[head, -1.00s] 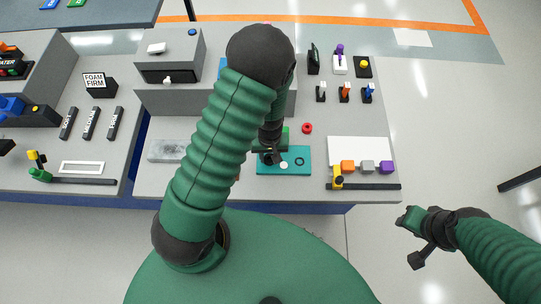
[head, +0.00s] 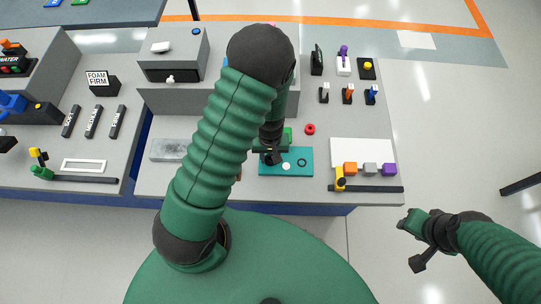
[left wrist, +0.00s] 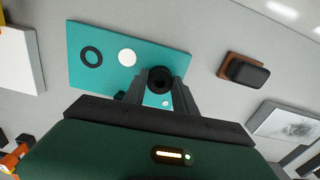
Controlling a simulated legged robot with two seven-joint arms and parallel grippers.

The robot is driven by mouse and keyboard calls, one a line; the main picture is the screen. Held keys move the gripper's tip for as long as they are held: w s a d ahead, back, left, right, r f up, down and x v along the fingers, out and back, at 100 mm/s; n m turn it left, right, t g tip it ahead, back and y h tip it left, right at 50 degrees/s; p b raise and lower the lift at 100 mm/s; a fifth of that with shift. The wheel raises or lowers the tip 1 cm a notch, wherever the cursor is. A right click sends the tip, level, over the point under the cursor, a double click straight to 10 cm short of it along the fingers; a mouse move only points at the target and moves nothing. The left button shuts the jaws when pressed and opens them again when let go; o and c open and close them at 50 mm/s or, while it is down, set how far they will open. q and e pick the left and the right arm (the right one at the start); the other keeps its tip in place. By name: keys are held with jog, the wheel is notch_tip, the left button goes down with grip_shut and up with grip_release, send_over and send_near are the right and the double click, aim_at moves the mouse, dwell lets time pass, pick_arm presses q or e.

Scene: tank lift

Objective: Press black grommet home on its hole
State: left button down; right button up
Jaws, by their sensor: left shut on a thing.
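The teal plate (head: 275,171) lies flat on the grey bench and also shows in the left wrist view (left wrist: 110,80). It bears a black ring (left wrist: 91,56), a white round spot (left wrist: 127,57) and a smaller white spot (left wrist: 166,103) partly behind my fingers. My left gripper (head: 272,158) is over the plate's left part. In the left wrist view its fingers (left wrist: 160,88) are shut on a round black grommet (left wrist: 160,79). Whether the grommet touches the plate cannot be told. My right gripper (head: 410,222) hangs off the bench at the right; its jaw state is unclear.
A red ring (head: 310,129) lies behind the plate. A white board (head: 361,150) with orange, grey and purple blocks is to its right. A black block on a brown base (left wrist: 246,70) and a grey speckled plate (left wrist: 288,123) lie nearby. Switches stand at the back right.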

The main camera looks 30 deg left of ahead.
pick_arm(q)
jog(key=c, duration=0.9)
grip_release()
jog(key=shift+o, duration=0.3)
jog(key=o, duration=0.4)
notch_tip(320, 180, up, 7)
jog(key=p, duration=0.6)
jog(key=shift+r+p, duration=0.1)
jog(key=shift+p, duration=0.2)
